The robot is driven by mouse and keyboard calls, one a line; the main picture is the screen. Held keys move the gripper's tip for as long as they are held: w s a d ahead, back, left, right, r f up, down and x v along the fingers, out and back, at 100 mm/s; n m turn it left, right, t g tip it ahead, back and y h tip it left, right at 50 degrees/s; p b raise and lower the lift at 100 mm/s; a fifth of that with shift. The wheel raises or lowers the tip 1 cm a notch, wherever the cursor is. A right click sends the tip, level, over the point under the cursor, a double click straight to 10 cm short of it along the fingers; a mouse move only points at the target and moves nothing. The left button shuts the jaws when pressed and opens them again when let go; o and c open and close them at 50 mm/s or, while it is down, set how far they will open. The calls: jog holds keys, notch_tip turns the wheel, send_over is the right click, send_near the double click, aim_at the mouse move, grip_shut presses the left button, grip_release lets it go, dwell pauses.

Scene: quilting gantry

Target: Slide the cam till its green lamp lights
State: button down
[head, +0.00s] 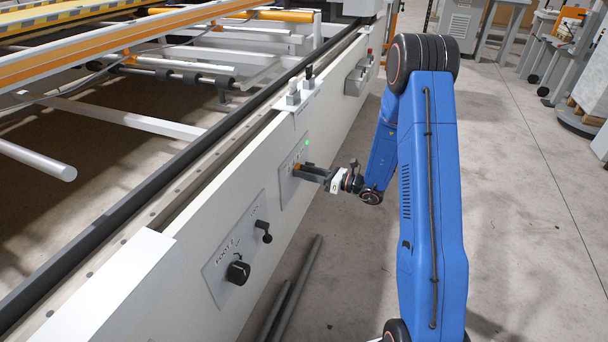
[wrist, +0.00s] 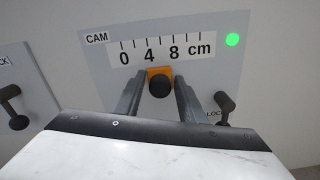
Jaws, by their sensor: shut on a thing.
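The cam is an orange slider with a dark round knob (wrist: 160,85), on a grey panel (wrist: 97,62) labelled CAM. It sits below a scale marked 0, 4, 8 cm, between the 4 and the 8. The green lamp (wrist: 232,40) at the panel's upper right is lit; it also glows in the head view (head: 307,141). My gripper (wrist: 160,92) has a finger on each side of the knob and is shut on it. In the head view my gripper (head: 312,172) reaches the panel from the right.
A small lever (wrist: 224,104) marked LOCK is right of the slider. Another black lever (wrist: 12,100) is at the left. Nearer on the machine, a panel holds a black dial (head: 238,272) and lever (head: 264,230). Grey bars (head: 293,300) lie on the floor beside the machine.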

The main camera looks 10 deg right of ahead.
jog(key=c, duration=1.5)
grip_release()
jog(key=shift+o, duration=0.2)
jog(key=shift+s+d, duration=0.1)
jog(key=v, duration=1.7)
jog(key=shift+s, duration=0.1)
